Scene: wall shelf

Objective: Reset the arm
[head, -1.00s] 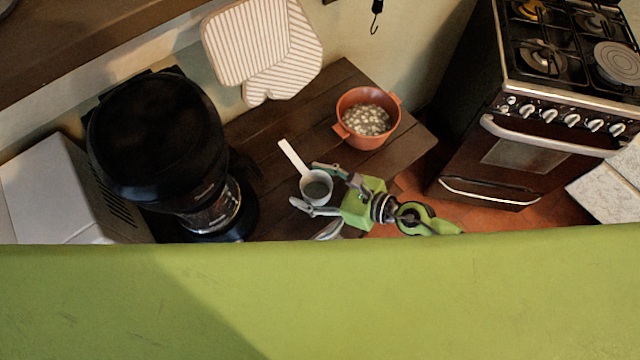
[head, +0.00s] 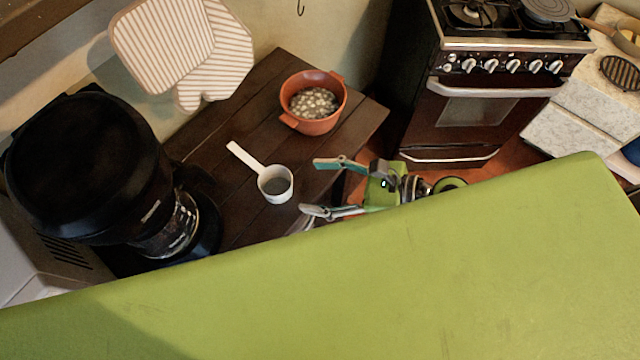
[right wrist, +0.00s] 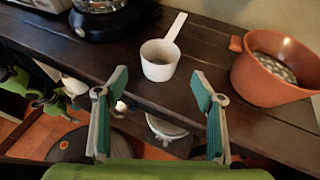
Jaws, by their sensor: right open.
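My right gripper (head: 310,187) is open and empty, with its fingers pointing left toward a white measuring cup (head: 275,184). The cup stands upright on the dark wooden shelf (head: 345,118), apart from the fingers, its handle pointing up and left. In the right wrist view the open gripper (right wrist: 156,94) is in front of the shelf edge and the cup (right wrist: 158,62) stands beyond the gap between its fingers. Green and pale parts at the left of that view look like my left gripper (right wrist: 62,96); its jaws are unclear.
An orange pot (head: 313,103) with pale pieces inside stands on the shelf. A black coffee maker (head: 90,165) is at the left. Striped oven mitts (head: 185,45) hang on the wall. A stove (head: 480,95) stands at the right.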

